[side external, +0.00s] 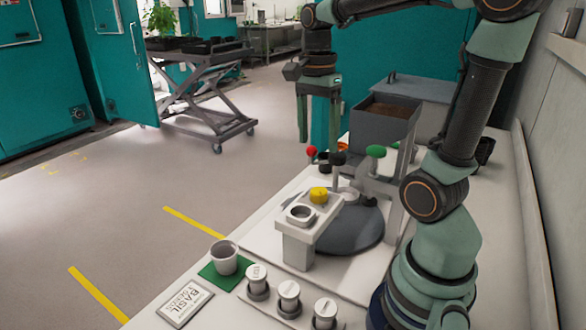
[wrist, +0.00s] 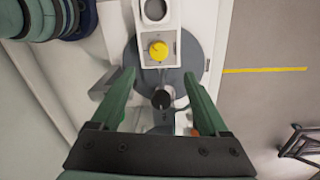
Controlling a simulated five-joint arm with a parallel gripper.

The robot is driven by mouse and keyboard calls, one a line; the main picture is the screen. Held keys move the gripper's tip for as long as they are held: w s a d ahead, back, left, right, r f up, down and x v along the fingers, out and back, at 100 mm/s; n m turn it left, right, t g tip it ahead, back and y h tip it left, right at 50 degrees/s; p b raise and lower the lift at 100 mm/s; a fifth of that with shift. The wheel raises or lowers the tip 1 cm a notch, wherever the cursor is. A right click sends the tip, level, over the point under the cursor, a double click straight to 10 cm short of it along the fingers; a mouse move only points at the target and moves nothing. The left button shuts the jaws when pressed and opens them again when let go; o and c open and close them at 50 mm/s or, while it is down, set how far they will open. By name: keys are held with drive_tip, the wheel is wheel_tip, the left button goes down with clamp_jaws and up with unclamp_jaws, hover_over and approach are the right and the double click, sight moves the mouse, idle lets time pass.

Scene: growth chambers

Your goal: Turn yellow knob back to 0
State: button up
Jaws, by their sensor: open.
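The yellow knob (side external: 318,195) sits on top of a pale grey box-shaped fixture (side external: 300,245), beside a round dark-ringed opening. In the wrist view the yellow knob (wrist: 158,51) shows a small pointer mark, but its dial numbers are too small to read. My gripper (side external: 320,142) hangs pointing down, above and behind the knob in the side view.
A dark round base (side external: 352,232) lies under the fixture. A green knob (side external: 376,151) and a red ball (side external: 311,150) stand close by. A white cup (side external: 224,257) on a green mat, several white-capped jars (side external: 289,294) and a basil label (side external: 185,303) are at the front. A soil bin (side external: 382,125) stands behind.

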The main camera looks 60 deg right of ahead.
sight(318, 190)
drive_tip(key=f, duration=1.2)
drive_tip(key=shift+s, duration=0.35)
clamp_jaws()
